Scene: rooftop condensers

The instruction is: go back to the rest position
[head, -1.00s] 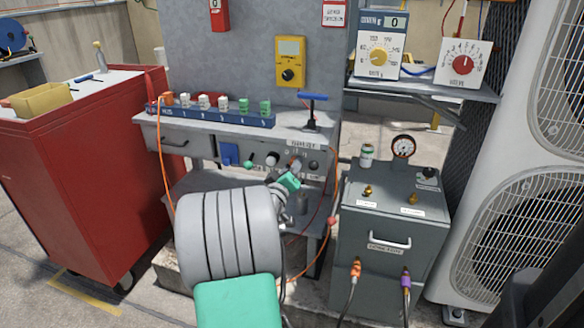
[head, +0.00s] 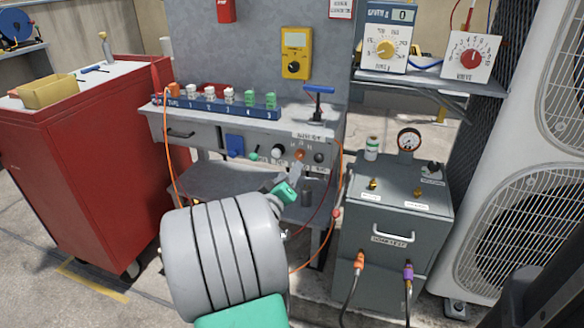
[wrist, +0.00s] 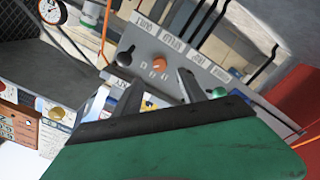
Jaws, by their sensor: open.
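My gripper (head: 294,175) is in front of the workbench's front panel (head: 309,145), close to its row of knobs. In the wrist view my gripper (wrist: 143,92) has its two grey fingers spread apart with nothing between them. An orange knob (head: 299,155) on the panel lies just beyond the fingertips; it also shows in the wrist view (wrist: 158,64). A gap between fingers and knob is hard to judge. My arm hides part of the space under the bench.
A grey box with a gauge (head: 390,240) and hoses stands right of my arm. A red cabinet (head: 80,180) is at left, a condenser unit (head: 525,200) at right.

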